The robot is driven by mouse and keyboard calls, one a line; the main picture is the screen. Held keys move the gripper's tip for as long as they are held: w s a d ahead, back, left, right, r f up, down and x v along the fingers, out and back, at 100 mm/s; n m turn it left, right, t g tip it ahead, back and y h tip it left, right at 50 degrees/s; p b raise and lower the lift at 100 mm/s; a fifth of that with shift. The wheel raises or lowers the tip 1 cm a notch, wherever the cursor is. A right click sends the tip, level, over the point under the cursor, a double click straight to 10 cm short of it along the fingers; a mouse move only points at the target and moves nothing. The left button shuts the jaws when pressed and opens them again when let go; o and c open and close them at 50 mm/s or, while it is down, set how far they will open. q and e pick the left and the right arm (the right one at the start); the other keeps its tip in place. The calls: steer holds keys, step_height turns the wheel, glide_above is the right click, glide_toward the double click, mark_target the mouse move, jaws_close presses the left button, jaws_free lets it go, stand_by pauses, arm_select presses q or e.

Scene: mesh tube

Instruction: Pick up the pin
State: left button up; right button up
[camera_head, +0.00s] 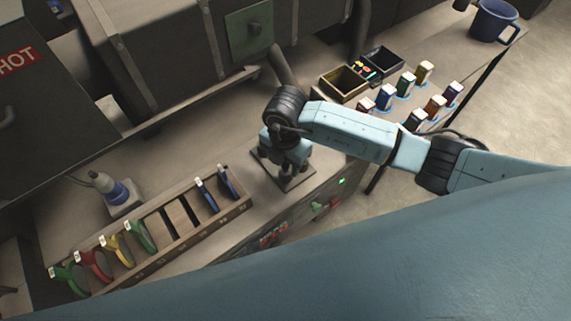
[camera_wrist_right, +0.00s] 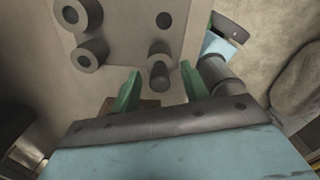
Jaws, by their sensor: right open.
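In the right wrist view a short grey cylinder, apparently the pin (camera_wrist_right: 159,76), stands on a pale plate (camera_wrist_right: 120,30) between my right gripper's fingertips. My right gripper (camera_wrist_right: 161,69) has two green fingers, open, one on each side of it with gaps. In the head view my right gripper (camera_head: 287,160) points down over the plate (camera_head: 298,181) on the bench and hides the pin there. My left gripper is not in view.
Hollow posts (camera_wrist_right: 92,55) stand on the plate near the left finger; a thicker grey cylinder (camera_wrist_right: 217,74) is by the right finger. A rack (camera_head: 185,238) with coloured-handled tools lies left. Dark bins (camera_head: 342,84), several coloured blocks and a blue mug (camera_head: 494,20) are at upper right.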

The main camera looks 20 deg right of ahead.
jaws_close()
steer(key=shift+r, duration=0.1)
stand_by(0.3)
